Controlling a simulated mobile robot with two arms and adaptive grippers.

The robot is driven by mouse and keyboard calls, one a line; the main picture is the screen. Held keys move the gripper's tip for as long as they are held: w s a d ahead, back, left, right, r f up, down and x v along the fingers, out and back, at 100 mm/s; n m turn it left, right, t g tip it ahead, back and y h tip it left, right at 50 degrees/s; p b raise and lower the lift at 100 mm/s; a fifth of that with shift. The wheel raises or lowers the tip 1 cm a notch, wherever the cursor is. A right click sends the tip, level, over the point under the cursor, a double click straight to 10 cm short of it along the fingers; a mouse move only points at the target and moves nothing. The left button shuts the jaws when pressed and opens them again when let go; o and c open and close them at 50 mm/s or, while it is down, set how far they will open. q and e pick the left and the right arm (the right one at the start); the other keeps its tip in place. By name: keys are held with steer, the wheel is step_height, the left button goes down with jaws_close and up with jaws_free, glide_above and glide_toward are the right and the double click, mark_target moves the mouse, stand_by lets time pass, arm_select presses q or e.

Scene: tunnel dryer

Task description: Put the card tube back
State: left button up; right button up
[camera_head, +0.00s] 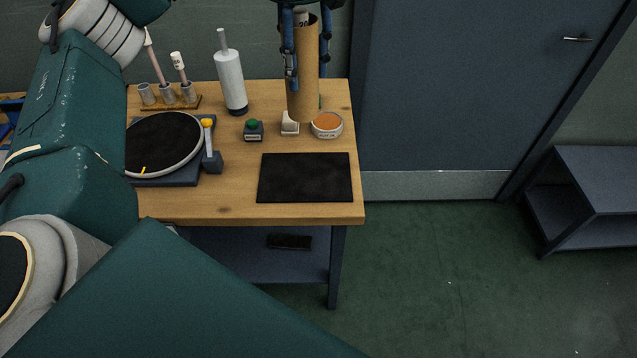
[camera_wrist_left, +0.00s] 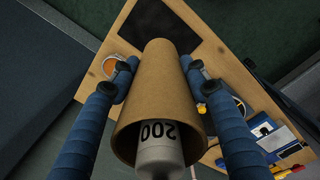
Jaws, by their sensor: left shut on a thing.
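The card tube (camera_head: 304,80) is a plain brown cylinder, held nearly upright over the back right of the wooden table. My left gripper (camera_head: 305,62) is shut on it, with blue fingers on both sides. In the left wrist view the card tube (camera_wrist_left: 158,85) lies between the two fingers of the left gripper (camera_wrist_left: 158,66). A whitish cylinder marked 200 (camera_wrist_left: 160,153) shows at the tube's near, upper mouth; how far it reaches inside is hidden. The tube's lower end appears close to a small white block (camera_head: 289,125) and an orange-topped tin (camera_head: 327,125); I cannot tell whether it touches anything. My right gripper is not in view.
The table (camera_head: 240,207) also carries a black mat (camera_head: 305,178), a round dark plate device (camera_head: 163,143), a white bottle (camera_head: 231,80), a green-topped jar (camera_head: 253,130) and a small rack (camera_head: 172,103). A blue door (camera_head: 470,80) and grey shelf (camera_head: 600,190) stand to the right.

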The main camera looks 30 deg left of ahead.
mark_target(300, 100)
arm_select(q)
steer(key=f, duration=0.2)
steer(key=f+b, duration=0.1)
steer(key=f, duration=0.2)
steer(key=f+b, duration=0.1)
steer(key=f, duration=0.2)
steer(key=shift+a, duration=0.35)
step_height(300, 100, down, 12)
steer(key=p, duration=0.2)
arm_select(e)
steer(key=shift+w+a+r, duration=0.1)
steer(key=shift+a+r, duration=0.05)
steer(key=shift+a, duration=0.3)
arm_select(q)
steer(key=shift+w+d, duration=0.1)
steer(key=shift+f, duration=0.1)
steer(key=o, duration=1)
steer(key=shift+c, duration=0.2)
steer(key=shift+o, duration=0.9)
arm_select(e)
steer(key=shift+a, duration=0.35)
